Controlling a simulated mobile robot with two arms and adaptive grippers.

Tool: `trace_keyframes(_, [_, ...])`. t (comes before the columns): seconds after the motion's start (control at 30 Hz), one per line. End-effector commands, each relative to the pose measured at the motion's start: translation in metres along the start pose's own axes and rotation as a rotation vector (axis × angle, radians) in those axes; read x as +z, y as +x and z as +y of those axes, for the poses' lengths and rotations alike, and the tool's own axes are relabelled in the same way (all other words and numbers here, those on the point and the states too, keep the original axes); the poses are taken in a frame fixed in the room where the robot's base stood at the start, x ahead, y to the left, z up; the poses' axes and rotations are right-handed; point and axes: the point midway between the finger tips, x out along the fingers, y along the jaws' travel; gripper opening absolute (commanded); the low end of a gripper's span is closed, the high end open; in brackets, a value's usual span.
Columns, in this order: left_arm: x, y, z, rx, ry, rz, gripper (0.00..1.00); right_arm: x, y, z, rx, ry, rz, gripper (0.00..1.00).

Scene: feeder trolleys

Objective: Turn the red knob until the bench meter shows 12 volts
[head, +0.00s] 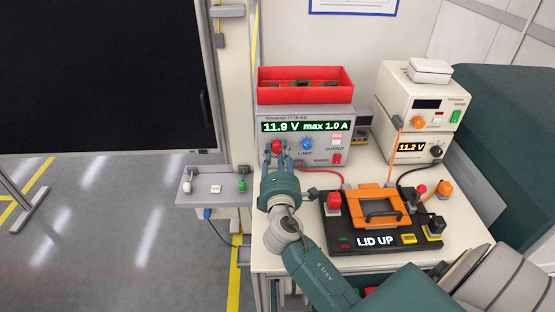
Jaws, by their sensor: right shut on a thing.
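The grey bench supply (345,153) stands on the cream bench, and its green display (305,127) reads 11.9 V max 1.0 A. The red knob (276,146) is at the left of its front panel. My right gripper (276,155) is shut on the red knob, its fingers partly covering it. A cream instrument stack (395,95) stands at the right, and a small display (411,147) on its lower unit reads 11.2 V. My left gripper is not in view.
A blue knob (307,144) sits just right of the red one. A red bin (306,92) is on the supply. A black fixture (345,239) with an orange lid frame (366,196) reads LID UP. Red and black leads cross the bench.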

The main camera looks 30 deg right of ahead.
Motion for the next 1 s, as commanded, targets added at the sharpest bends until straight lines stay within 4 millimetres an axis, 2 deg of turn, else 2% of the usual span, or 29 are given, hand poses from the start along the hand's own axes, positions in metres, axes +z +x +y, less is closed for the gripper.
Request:
trace_keyframes(0.1, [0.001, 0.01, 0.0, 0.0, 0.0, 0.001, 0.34, 0.001, 0.0, -0.003, -0.001, 0.079, -0.004, 0.03])
trace_keyframes(0.4, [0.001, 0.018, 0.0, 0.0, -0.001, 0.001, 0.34, 0.001, 0.0, -0.003, -0.003, 0.2, -0.004, 0.03])
trace_keyframes(0.97, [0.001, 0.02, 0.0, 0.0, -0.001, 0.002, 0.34, 0.001, 0.0, -0.003, -0.006, 0.229, -0.004, 0.03])
trace_keyframes(1.0, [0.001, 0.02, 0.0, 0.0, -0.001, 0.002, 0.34, 0.001, 0.0, -0.003, -0.006, 0.229, -0.004, 0.33])
